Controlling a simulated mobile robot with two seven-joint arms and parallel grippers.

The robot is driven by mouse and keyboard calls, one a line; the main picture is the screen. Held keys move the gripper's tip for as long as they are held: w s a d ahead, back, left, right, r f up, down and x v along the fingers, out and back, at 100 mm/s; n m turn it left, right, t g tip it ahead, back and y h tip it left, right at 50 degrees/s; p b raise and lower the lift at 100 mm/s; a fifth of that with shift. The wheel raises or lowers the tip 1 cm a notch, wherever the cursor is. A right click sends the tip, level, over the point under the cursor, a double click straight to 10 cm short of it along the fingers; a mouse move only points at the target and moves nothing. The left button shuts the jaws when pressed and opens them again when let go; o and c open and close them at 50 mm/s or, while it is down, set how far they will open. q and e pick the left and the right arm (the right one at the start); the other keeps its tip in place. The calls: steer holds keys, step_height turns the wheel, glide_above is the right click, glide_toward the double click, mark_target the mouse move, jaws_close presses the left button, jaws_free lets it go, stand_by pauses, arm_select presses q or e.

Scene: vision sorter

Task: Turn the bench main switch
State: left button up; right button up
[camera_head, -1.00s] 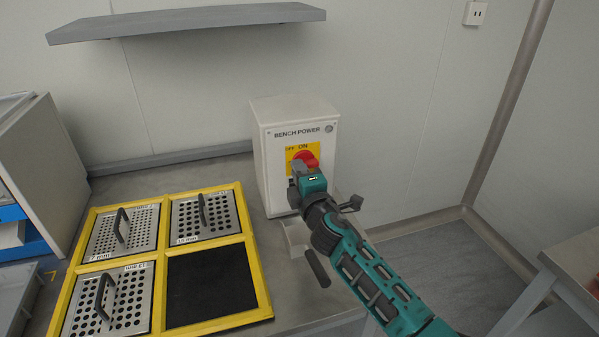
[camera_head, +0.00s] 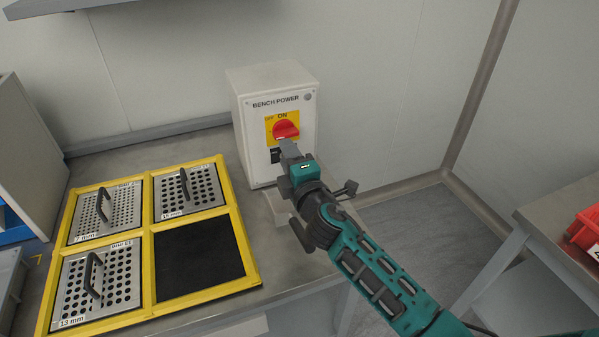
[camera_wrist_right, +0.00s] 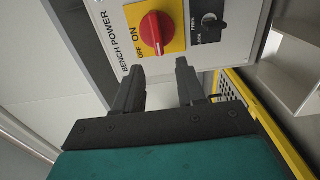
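The bench main switch is a red rotary knob (camera_head: 285,129) on a yellow plate, on the front of a white box (camera_head: 262,168) labelled BENCH POWER. The knob also shows in the right wrist view (camera_wrist_right: 156,32), with the ON and OFF marks beside it. My right gripper (camera_head: 288,148) is just in front of and below the knob, apart from it. In the right wrist view its two fingers (camera_wrist_right: 158,85) are spread with nothing between them. A black FREE/LOCK selector (camera_wrist_right: 208,22) sits beside the yellow plate. My left gripper is not in view.
A yellow frame (camera_head: 149,255) with perforated metal plates (camera_head: 187,191) and one black empty-looking section (camera_head: 197,256) lies on the bench left of the box. A grey shelf (camera_head: 60,6) hangs above. A red bin (camera_head: 584,226) stands on a table at the right.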

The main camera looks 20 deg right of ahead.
steer(key=s, duration=0.7)
steer(key=shift+d, duration=0.15)
steer(key=s+d+f+m+g+h, duration=0.4)
steer(key=s+d+f+m+g, duration=0.3)
steer(key=s+m, duration=0.35)
steer(key=s+a+f+m+g+y, duration=0.1)
steer(key=s+a+m+g+y, duration=0.2)
steer(key=s, duration=0.5)
steer(key=s+f+m+g+y, duration=0.1)
steer(key=s+f+m+g, duration=0.15)
steer(key=s+g, duration=0.45)
steer(key=w+a+f+t+y+p, duration=0.1)
steer(key=w+a+f+t+p, duration=0.1)
steer(key=w+f+t, duration=0.4)
steer(key=a+t, duration=0.1)
steer(key=t, duration=0.2)
steer(key=shift+w+f+t, duration=0.15)
steer(key=shift+t, duration=0.25)
